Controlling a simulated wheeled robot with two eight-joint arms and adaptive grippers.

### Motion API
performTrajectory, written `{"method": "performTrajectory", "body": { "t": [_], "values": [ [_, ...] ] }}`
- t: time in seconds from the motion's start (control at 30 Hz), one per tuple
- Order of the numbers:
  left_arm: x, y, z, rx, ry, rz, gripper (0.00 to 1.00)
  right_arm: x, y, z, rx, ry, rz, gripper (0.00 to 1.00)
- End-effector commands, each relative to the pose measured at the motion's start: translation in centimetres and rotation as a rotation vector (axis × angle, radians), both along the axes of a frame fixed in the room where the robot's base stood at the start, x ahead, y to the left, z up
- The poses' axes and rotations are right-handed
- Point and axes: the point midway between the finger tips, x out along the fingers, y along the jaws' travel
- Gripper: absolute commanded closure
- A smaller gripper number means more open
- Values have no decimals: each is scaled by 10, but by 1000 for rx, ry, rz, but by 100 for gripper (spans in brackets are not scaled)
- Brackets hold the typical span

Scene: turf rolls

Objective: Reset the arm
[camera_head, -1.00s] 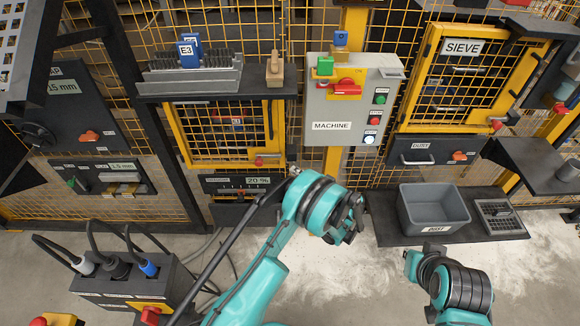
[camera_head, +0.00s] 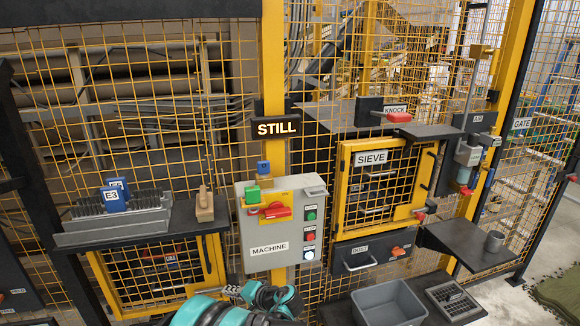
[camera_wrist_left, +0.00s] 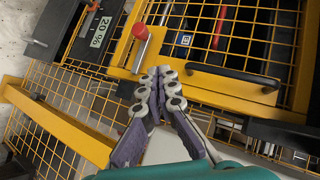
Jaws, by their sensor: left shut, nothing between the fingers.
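My left gripper (camera_head: 282,297) shows at the bottom middle of the head view, with part of the teal left arm (camera_head: 215,314) beside it. It is below the grey machine control box (camera_head: 245,226). In the left wrist view the left gripper's fingers (camera_wrist_left: 159,78) are pressed together, with nothing between them. Behind them are a yellow mesh door (camera_wrist_left: 235,88) and a red knob (camera_wrist_left: 140,32). My right gripper is out of view.
A yellow mesh fence fills the view. The sieve door (camera_head: 385,190), a dark drawer (camera_head: 366,258) and a grey bin (camera_head: 385,305) are at right. A shelf with a grey cup (camera_head: 494,241) juts out farther right.

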Motion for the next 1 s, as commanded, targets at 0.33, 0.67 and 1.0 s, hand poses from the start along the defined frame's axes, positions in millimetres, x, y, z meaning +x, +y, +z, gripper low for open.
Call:
{"method": "performTrajectory", "body": {
  "t": [0.33, 0.67, 1.0],
  "values": [
    [-84, 26, 77, -354, 47, -25, 100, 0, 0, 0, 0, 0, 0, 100],
    [-196, 20, 108, -696, 7, -37, 100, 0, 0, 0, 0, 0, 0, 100],
    [-286, -6, 104, -992, -93, -36, 100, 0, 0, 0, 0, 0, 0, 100]
  ]
}}
